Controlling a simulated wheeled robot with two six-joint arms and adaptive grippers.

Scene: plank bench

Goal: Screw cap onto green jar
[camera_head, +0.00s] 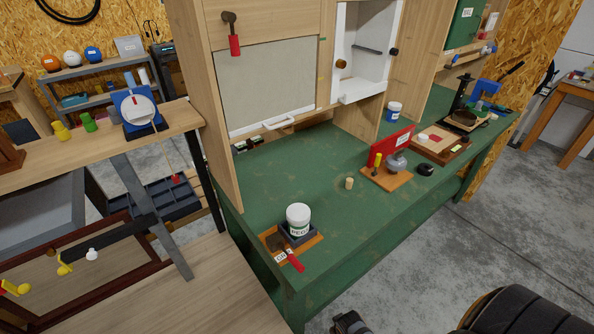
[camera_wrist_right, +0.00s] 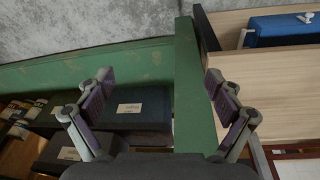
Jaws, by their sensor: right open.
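No separate loose cap is clear to me. My right gripper (camera_wrist_right: 161,84) is open and empty in the right wrist view, its two fingers wide apart above the green bench edge. It is well away from the jar, which that view does not show. My left gripper is not in view.
A red-handled tool (camera_head: 294,262) lies at the board's front edge. On the green bench (camera_head: 275,180) stand a small wooden plug (camera_head: 349,183), a red upright panel (camera_head: 391,144) on a wooden base and a blue tub (camera_head: 394,111). A wooden cabinet (camera_head: 268,70) stands behind.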

